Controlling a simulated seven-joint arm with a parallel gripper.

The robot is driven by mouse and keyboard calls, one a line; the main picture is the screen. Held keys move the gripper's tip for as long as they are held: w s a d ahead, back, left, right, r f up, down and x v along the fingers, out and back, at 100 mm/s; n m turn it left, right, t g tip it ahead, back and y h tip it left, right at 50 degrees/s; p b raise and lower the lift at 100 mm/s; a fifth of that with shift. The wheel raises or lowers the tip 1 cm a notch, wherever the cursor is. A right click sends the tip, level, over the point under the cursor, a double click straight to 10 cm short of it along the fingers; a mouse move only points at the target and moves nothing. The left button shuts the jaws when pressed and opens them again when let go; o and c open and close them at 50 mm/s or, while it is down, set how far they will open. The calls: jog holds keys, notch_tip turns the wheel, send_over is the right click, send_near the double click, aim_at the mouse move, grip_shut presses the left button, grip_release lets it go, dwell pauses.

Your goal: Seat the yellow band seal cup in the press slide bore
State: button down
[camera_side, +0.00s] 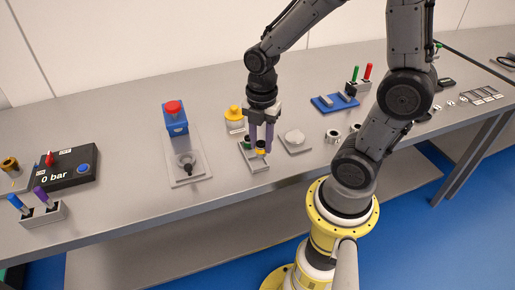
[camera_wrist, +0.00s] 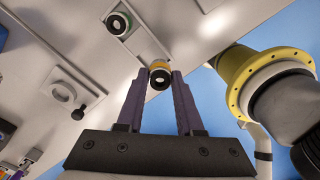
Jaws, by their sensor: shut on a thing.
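The yellow band seal cup (camera_side: 261,147) is a small black cup with a yellow-orange band. It also shows in the wrist view (camera_wrist: 160,76), between the purple fingers. My gripper (camera_side: 261,149) is shut on it, over the front end of a small grey tray (camera_side: 258,166). I cannot tell whether the cup touches the tray. A green band cup (camera_wrist: 119,23) sits in the tray's other end. The press slide (camera_side: 187,163), a grey block with a round bore and a black knob, is left of my gripper. It shows in the wrist view (camera_wrist: 62,88) at left.
A blue press body (camera_side: 175,122) with a red button stands behind the slide on a grey plate (camera_side: 172,150). A yellow container (camera_side: 234,115) stands behind my gripper. A flat plate with a pale disc (camera_side: 294,138) lies to the right. Clear table separates tray and press plate.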

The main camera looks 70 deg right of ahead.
jog(key=s+a+r, duration=0.2)
jog(key=s+r, duration=0.7)
jog(key=s, duration=0.4)
jog(key=w+r+m, duration=0.1)
jog(key=w+r, duration=0.2)
jog(key=w, duration=0.6)
jog(key=n, duration=0.1)
send_near(186, 161)
jog(key=shift+s+f, duration=0.35)
jog(key=shift+s, duration=0.5)
jog(key=shift+w+f, duration=0.45)
jog(key=shift+w+a+f, duration=0.1)
jog(key=shift+w+f, duration=0.1)
jog(key=shift+f, duration=1.6)
